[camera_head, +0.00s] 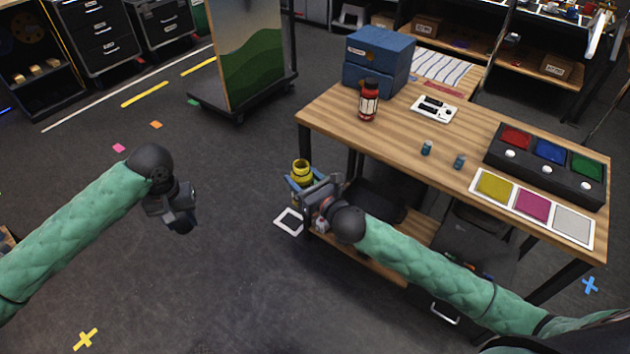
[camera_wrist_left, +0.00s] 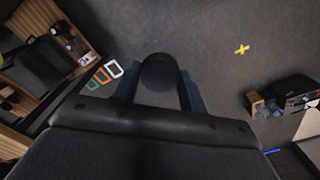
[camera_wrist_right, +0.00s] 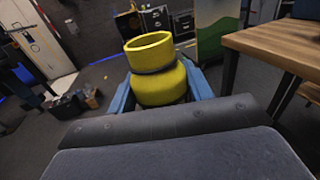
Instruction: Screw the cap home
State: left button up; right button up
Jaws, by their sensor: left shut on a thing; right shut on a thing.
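My right gripper (camera_head: 303,184) is shut on a yellow jar (camera_head: 301,170), just off the table's near left corner. In the right wrist view the jar (camera_wrist_right: 158,70) has a rounded body, a dark ring at the neck and a wide yellow collar on top, with no cap on it. My left gripper (camera_head: 181,222) is shut on a dark round thing, likely the cap (camera_wrist_left: 160,72), which sits between its fingers in the left wrist view. The left gripper is well to the left of the jar and apart from it. The inside of the jar is mostly hidden.
The wooden table (camera_head: 400,150) holds a red bottle (camera_head: 369,100), a blue box (camera_head: 379,60), a white device (camera_head: 434,109), two small teal pieces, a dark button panel (camera_head: 546,165) and coloured pads. Open floor lies between my grippers. A wheeled board (camera_head: 250,60) stands behind.

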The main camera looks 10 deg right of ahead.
jog(key=w+a+n+g+y, duration=0.2)
jog(key=w+a+n+y, duration=0.1)
jog(key=a+y, duration=0.1)
jog(key=shift+w+a+r+g, duration=0.3)
jog(key=shift+w+a+r, duration=0.05)
jog(key=shift+a, duration=0.5)
pick_arm(q)
jog(key=w+d+r+m, duration=0.1)
jog(key=w+d+r, duration=0.3)
jog(key=d+r, duration=0.35)
jog(key=w+d+r+m, duration=0.1)
jog(key=w+d+r, duration=0.4)
jog(key=d+r, duration=0.25)
jog(key=w+d+r+m, duration=0.1)
jog(key=d+r, duration=0.4)
jog(key=d, duration=0.4)
jog(key=f, duration=0.1)
jog(key=d+f, duration=0.1)
jog(key=f, duration=0.1)
jog(key=d+f, duration=0.1)
jog(key=shift+s+f, duration=0.1)
jog(key=shift+f, duration=0.25)
